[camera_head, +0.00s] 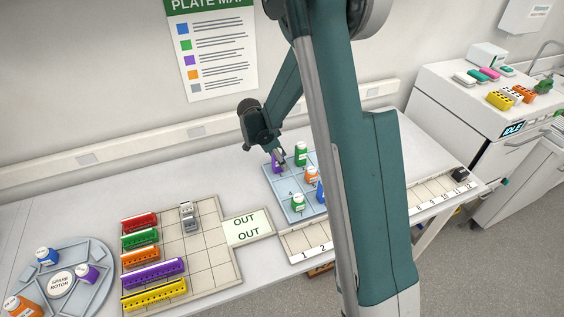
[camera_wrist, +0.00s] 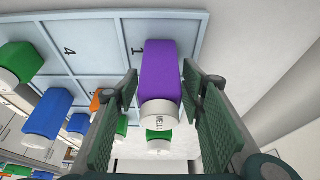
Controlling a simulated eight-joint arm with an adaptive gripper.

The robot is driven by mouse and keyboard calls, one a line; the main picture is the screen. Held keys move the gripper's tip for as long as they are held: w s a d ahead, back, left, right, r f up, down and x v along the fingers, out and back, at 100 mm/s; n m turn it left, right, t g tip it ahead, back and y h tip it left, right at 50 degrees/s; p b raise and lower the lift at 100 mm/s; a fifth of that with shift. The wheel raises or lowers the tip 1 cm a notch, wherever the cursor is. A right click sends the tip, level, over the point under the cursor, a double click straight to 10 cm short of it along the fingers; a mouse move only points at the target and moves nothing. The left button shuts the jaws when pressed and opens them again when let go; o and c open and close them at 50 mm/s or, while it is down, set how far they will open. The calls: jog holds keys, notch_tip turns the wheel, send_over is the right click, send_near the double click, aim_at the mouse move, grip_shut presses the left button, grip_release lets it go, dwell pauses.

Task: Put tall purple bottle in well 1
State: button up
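The tall purple bottle (camera_wrist: 159,72) has a white cap marked "WELL 1". In the wrist view it is over the cell marked 1 of the pale blue tray (camera_wrist: 100,32), beside the printed number; contact with the tray floor is hard to tell. My gripper (camera_wrist: 160,105) has its two green padded fingers apart, one on each side of the bottle, with a visible gap at the left. The right finger is close to the bottle. In the head view the bottle (camera_head: 276,163) is at the tray's back left corner, partly hidden by my gripper (camera_head: 282,156).
Green bottles (camera_head: 301,154), orange bottles (camera_head: 312,175) and blue bottles (camera_wrist: 50,112) stand in other tray cells. A numbered strip (camera_head: 305,243) lies in front. Left are a rack board (camera_head: 205,258) and a spare rotor (camera_head: 40,262). My arm hides part of the tray.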

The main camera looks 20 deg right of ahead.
jog(key=v, duration=1.1)
jog(key=shift+a+r, duration=0.1)
dwell(0.5)
jog(key=s+a+r+n+t+y, duration=0.25)
jog(key=s+r+n, duration=0.65)
jog(key=s+r, duration=0.65)
jog(key=s+a+r+n+t+y, duration=0.1)
jog(key=s+n, duration=0.8)
jog(key=s, duration=1)
jog(key=shift+a+r+t+y, duration=0.15)
jog(key=shift+a+t+y, duration=0.3)
jog(key=shift+a+t, duration=1.1)
jog(key=shift+s+d+t, duration=0.1)
jog(key=shift+d+t, duration=0.2)
jog(key=shift+d, duration=0.05)
